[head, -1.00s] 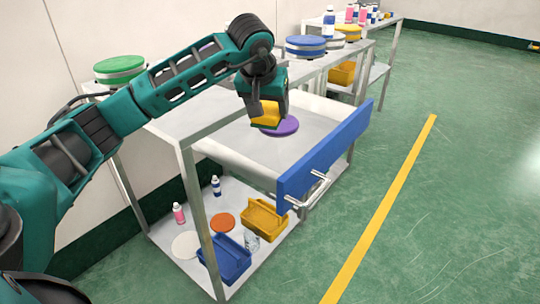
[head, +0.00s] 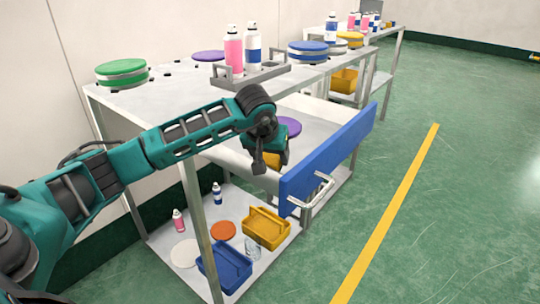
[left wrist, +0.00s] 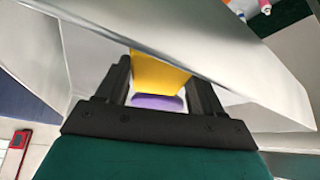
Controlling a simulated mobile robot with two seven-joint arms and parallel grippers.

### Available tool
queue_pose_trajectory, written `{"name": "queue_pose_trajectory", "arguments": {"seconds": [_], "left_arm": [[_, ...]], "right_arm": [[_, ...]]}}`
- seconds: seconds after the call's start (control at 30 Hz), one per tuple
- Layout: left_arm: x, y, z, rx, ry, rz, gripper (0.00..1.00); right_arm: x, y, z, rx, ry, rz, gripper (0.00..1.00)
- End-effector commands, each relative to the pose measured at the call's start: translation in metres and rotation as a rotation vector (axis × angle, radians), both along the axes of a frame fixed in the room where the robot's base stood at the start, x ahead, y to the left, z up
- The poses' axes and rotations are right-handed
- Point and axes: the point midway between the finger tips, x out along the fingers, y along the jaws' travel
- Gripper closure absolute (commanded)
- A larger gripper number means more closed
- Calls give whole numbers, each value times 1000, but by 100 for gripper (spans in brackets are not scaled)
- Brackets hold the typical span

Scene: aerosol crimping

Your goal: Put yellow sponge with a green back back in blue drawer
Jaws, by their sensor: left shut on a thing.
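The blue-fronted drawer (head: 330,152) is pulled out from under the table top. My left gripper (head: 268,160) is low at the open drawer, pointing down behind the blue front. It is shut on the yellow sponge (head: 272,159), which is mostly hidden by the gripper in the head view. In the left wrist view the yellow sponge (left wrist: 158,75) sits between the two fingers (left wrist: 162,85), partly covered by a grey-white panel edge. Its green back does not show. I cannot tell whether the sponge touches the drawer floor. My right gripper is not in view.
A purple disc (head: 290,126) lies in the drawer beyond my gripper. The table top (head: 160,103) above holds a grey tray (head: 262,75) with spray cans. The lower shelf (head: 175,233) holds a blue bin (head: 226,264) and a yellow bin (head: 266,229). The floor at right is clear.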

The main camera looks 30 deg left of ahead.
Motion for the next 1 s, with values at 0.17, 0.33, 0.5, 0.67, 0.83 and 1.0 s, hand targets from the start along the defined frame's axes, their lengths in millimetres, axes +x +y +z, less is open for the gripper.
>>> {"name": "queue_pose_trajectory", "arguments": {"seconds": [0.17,0.33,0.5,0.67,0.83,1.0], "left_arm": [[0,0,-4,0,0,-1,62],[0,0,-3,0,0,-1,19],[0,0,-3,0,1,-1,8],[0,0,-3,0,1,-1,8],[-3,-1,10,1,-3,-2,8],[-19,-6,40,3,-3,-3,8]], "right_arm": [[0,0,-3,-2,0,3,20],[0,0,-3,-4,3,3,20],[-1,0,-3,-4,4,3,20],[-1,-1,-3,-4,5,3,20],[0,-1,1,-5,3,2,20],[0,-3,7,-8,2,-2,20]]}}
